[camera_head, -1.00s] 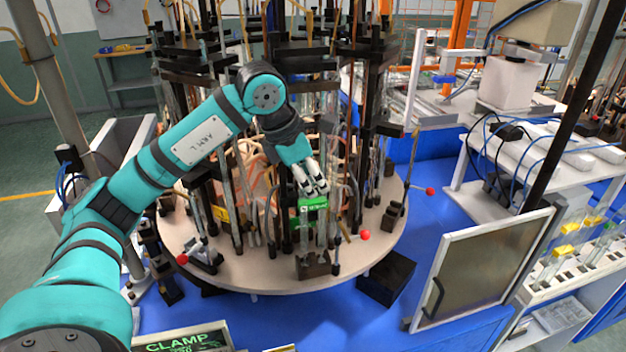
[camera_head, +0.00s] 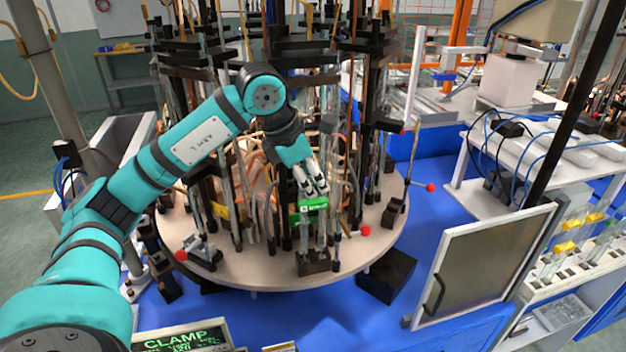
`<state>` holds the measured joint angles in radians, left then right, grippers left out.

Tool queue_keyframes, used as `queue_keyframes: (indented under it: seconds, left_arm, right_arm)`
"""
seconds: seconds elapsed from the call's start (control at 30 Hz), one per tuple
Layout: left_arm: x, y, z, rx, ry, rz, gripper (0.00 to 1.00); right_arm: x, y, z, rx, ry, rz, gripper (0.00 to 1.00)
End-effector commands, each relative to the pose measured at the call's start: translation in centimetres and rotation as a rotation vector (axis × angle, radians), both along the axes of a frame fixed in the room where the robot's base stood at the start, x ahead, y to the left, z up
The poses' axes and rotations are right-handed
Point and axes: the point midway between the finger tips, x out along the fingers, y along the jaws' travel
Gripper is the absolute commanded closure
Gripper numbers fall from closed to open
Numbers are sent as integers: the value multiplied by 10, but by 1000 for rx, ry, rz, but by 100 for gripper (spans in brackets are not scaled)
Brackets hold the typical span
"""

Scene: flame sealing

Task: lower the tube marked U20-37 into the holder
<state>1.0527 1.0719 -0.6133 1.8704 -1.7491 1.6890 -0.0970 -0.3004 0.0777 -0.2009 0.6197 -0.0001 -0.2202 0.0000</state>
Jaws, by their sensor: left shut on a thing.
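My left gripper (camera_head: 313,190) is shut on a clear glass tube (camera_head: 306,236) with a green label (camera_head: 309,206). The label's writing is too small to read, so I cannot confirm the mark U20-37. The tube hangs roughly upright below the fingers at the front of the round table. A dark holder block (camera_head: 315,264) stands on the table's front part, just below the tube. I cannot tell whether the tube's lower end is in the block or only above it. The upper part of the tube is partly hidden by my fingers. My right gripper is not in view.
The round table (camera_head: 238,272) carries many upright dark posts and glass tubes close around my gripper. Red-knobbed levers (camera_head: 366,231) stick out at its edge. A black box (camera_head: 388,277) and a framed panel (camera_head: 482,264) stand front right.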

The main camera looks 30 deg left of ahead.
Motion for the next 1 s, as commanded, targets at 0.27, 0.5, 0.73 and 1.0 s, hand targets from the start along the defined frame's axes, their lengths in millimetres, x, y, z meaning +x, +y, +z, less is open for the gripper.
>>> queue_keyframes:
  seconds: [0.27,0.5,0.73,1.0]
  left_arm:
    - [0,0,-4,0,0,0,100]
    - [0,0,-4,0,0,0,100]
    - [0,0,-6,0,0,0,100]
    - [0,0,-12,0,0,0,100]
  right_arm:
    - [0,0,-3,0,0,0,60]
    - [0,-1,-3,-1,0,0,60]
    - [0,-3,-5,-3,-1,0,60]
    - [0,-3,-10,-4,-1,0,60]
